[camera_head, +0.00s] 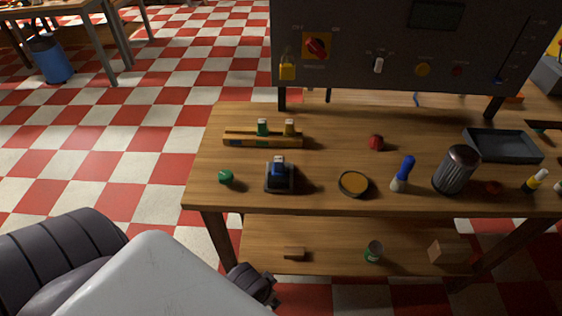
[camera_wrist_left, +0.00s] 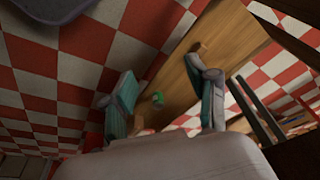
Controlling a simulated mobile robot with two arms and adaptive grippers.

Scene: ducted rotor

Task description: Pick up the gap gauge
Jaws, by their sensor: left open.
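I cannot tell for sure which thing is the gap gauge. A small wooden block (camera_head: 294,253) lies on the lower shelf, and a wooden bar (camera_head: 262,139) with small upright pieces lies on the table top. My left gripper (camera_head: 257,284) shows dark and partly covered by my arm in the head view, in front of the bench and left of the small block. In the left wrist view it (camera_wrist_left: 163,88) is open, with nothing held. A green item (camera_wrist_left: 157,98) shows beyond and between its fingers, apart from them. My right gripper is out of view.
A green cup (camera_head: 374,250) and a larger block (camera_head: 449,251) share the shelf.

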